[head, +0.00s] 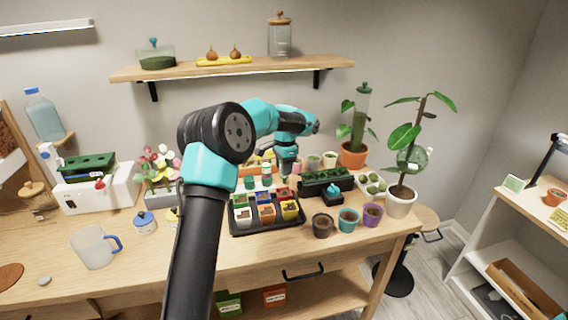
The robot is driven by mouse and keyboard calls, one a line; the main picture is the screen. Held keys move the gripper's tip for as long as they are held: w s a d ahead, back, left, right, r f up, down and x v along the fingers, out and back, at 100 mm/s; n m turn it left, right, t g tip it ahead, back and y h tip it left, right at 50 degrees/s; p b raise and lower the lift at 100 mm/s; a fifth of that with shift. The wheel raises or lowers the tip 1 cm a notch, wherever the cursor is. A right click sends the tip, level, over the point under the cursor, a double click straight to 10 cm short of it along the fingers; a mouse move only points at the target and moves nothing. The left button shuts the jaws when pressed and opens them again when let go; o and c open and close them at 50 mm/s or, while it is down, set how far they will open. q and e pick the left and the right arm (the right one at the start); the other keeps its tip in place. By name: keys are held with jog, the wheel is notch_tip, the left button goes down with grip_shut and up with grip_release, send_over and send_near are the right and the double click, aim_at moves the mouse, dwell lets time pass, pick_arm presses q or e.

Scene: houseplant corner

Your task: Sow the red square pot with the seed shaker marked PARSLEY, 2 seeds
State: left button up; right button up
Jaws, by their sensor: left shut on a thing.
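The red square pot (283,194) sits in the back row of a black tray (270,231), at its right end as far as I can tell. My left gripper (286,171) points down just above and behind this pot. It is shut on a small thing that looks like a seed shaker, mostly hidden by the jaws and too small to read. Another small green-and-white container (266,174) stands just left of the gripper. No PARSLEY mark can be read. Whether any seeds lie in the red pot cannot be told. My right gripper is not in view.
A yellow square pot (290,210) and an orange one (266,213) share the tray. Round dark (322,225), teal (348,219) and purple (372,214) pots stand to the right. A dark planter (326,182) lies behind them. A mug (93,247) stands left; the front left tabletop is mostly clear.

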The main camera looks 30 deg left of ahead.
aim_at(284, 178)
pick_arm(q)
jog(key=shift+f, duration=2)
jog(key=shift+f, duration=0.6)
dwell(0.3)
jog(key=shift+r, duration=0.1)
jog(key=shift+r, duration=3.45)
jog(key=shift+f, duration=0.15)
jog(key=shift+f, duration=2.8)
jog(key=shift+f, duration=0.6)
